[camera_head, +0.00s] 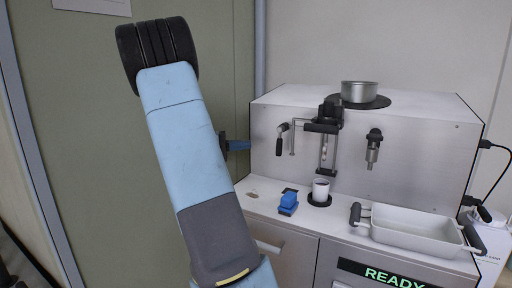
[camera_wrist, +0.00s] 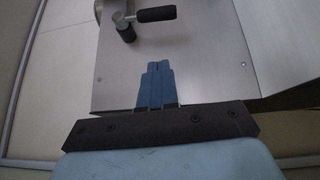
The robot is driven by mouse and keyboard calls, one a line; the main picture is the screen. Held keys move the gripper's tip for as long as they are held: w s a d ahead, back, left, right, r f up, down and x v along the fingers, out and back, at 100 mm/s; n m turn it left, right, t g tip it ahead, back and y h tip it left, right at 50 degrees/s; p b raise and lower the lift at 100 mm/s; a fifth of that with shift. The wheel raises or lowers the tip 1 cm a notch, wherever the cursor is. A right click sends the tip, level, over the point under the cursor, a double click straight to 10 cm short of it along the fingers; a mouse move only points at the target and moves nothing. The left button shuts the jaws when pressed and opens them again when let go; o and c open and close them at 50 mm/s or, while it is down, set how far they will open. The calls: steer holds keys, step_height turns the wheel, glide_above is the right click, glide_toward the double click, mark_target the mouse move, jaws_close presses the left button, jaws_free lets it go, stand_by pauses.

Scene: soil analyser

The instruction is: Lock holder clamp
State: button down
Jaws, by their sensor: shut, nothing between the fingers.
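The soil analyser (camera_head: 400,135) is a grey metal machine standing on a counter. Its front carries a black-handled lever (camera_head: 282,133) at the left and a black clamp-like holder (camera_head: 325,125) with metal rods in the middle. Which of these parts is the holder clamp's lock, I cannot tell. My gripper (camera_head: 246,145) is in front of the machine's left edge, left of the lever and apart from it. In the wrist view, the blue fingers (camera_wrist: 157,66) are together and empty, and a black handle (camera_wrist: 156,14) shows beyond them.
A white cup (camera_head: 320,190) stands on a black disc below the holder. A blue block (camera_head: 288,202) lies to its left. A tray with black handles (camera_head: 410,241) lies at the right. A metal bowl (camera_head: 359,91) sits on top. A display (camera_head: 385,274) reads READY.

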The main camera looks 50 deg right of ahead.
steer(key=shift+v, duration=2.6)
steer(key=shift+r, duration=0.15)
steer(key=s+a+n+t+y, duration=0.4)
steer(key=s+a+t+y, duration=0.3)
steer(key=a, duration=0.8)
steer(key=s+a+n+t+y, duration=0.4)
steer(key=s+a+t+y, duration=0.2)
steer(key=s+a+t, duration=0.4)
steer(key=s+a, duration=0.3)
steer(key=a, duration=0.3)
steer(key=shift+s+t+y, duration=0.15)
steer(key=shift+t+y, duration=0.15)
steer(key=shift+y, duration=0.1)
steer(key=shift+d, duration=0.1)
